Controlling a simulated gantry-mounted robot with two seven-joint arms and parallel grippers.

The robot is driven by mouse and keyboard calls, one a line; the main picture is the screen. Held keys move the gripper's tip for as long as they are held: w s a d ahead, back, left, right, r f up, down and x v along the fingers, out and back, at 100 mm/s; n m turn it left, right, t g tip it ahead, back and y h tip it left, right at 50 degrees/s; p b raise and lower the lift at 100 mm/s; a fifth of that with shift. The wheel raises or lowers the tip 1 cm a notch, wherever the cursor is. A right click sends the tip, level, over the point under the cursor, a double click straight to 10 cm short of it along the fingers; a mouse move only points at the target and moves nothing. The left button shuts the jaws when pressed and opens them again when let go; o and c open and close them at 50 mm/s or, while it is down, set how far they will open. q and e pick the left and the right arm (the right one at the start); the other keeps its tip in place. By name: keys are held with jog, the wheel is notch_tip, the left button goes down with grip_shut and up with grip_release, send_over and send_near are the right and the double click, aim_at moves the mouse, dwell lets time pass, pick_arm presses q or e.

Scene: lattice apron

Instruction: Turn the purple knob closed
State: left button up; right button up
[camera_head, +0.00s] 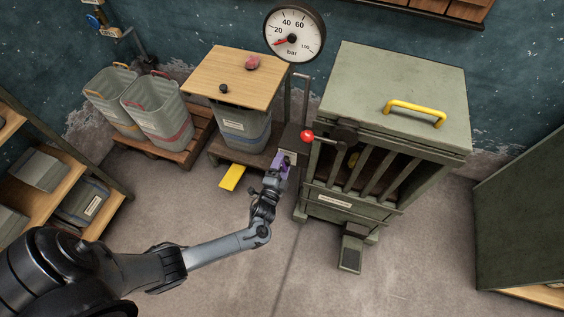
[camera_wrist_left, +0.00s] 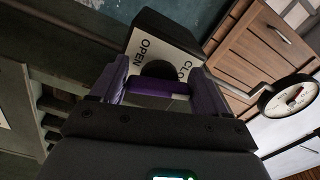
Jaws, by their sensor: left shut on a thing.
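The purple knob (camera_wrist_left: 158,87) sits in front of a pale plate (camera_wrist_left: 183,45) marked OPEN on the left and CLO… on the right, partly cut off from sight. My left gripper (camera_wrist_left: 155,92) is shut on the knob, one finger on each side of it in the left wrist view. A small white mark shows on the knob's near edge. In the head view my left gripper (camera_head: 281,167) reaches the knob beside the green barred cabinet; wrist and fingers mostly hide the knob there. My right gripper is in neither view.
The green cabinet (camera_head: 430,75) with a yellow handle stands close right of the gripper. A red-ended lever (camera_head: 307,136) is just above. A round bar gauge (camera_head: 293,35) reads low.

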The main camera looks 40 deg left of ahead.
pick_arm(q)
jog(key=shift+r+m+p, duration=0.15)
jog(key=shift+m+p, duration=0.65)
jog(key=shift+m, duration=0.8)
jog(key=o, duration=1)
jog(key=shift+c, duration=0.2)
jog(key=p+v, duration=0.2)
jog(key=v, duration=0.8)
jog(key=shift+s+d+p, duration=0.15)
jog(key=shift+s+p, duration=0.2)
jog(key=shift+s, duration=0.05)
